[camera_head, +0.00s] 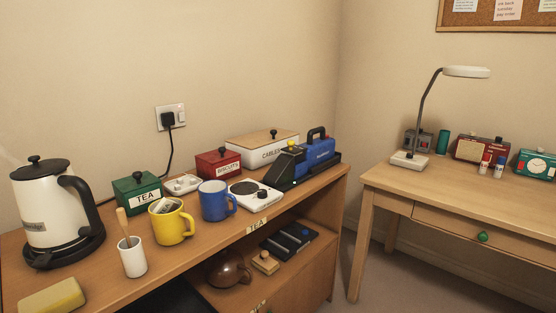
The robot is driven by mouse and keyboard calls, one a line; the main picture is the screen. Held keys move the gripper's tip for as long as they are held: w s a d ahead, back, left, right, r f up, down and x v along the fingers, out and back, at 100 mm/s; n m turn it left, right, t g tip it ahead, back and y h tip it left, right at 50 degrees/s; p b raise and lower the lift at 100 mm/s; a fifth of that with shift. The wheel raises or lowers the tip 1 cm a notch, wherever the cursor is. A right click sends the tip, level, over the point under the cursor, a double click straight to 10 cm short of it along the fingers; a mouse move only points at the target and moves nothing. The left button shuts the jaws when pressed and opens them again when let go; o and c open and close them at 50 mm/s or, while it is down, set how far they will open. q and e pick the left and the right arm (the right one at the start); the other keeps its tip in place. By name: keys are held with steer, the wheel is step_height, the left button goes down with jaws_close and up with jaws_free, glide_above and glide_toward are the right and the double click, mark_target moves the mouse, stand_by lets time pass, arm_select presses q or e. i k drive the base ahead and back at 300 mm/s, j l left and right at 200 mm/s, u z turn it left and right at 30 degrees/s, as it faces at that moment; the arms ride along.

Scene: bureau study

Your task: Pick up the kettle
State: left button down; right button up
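The kettle (45,208) stands upright at the left end of the wooden sideboard. It has a cream body, a black lid with a knob, and a black handle on its right side. It sits on a round black base (68,251). A faint cord seems to run from its side toward the wall socket, partly hidden by the green tin. Neither of my grippers is in view, and nothing touches the kettle.
Right of the kettle on the sideboard (190,254) are a green TEA tin (137,194), yellow mug (173,226), blue mug (214,204) and white pot with a wooden handle (132,262). A yellow sponge-like block (52,297) lies in front. A desk (450,200) stands right.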

mark_target(59, 213)
steer(key=u, duration=0.8)
